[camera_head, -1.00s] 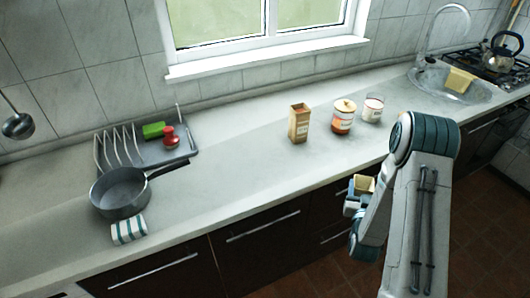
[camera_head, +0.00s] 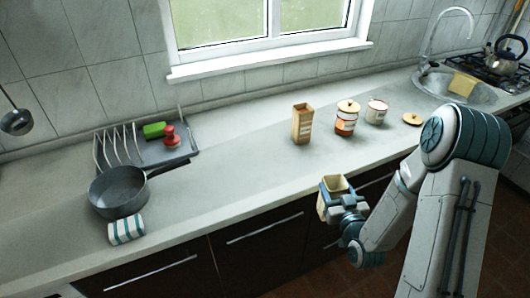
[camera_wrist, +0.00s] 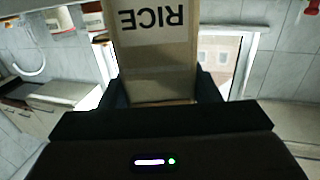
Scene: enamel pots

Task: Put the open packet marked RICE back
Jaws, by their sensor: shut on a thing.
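The packet marked RICE (camera_wrist: 155,55) fills the middle of the wrist view, its white label upside down there. It also shows in the head view as a tan, open-topped packet (camera_head: 334,184). My gripper (camera_head: 343,203) is shut on it and holds it near the counter's front edge. The packet looks upright in the head view. A second tan open packet (camera_head: 302,124) with a reddish top stands on the counter; its label is too small to read.
A jar with an orange label and tan lid (camera_head: 346,118), a white-and-red canister (camera_head: 376,112) and a loose tan lid (camera_head: 412,119) stand right of the second packet. A pan (camera_head: 118,192), dish rack (camera_head: 150,150) and striped cloth (camera_head: 126,230) are at left. The mid-left counter (camera_head: 230,160) is clear.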

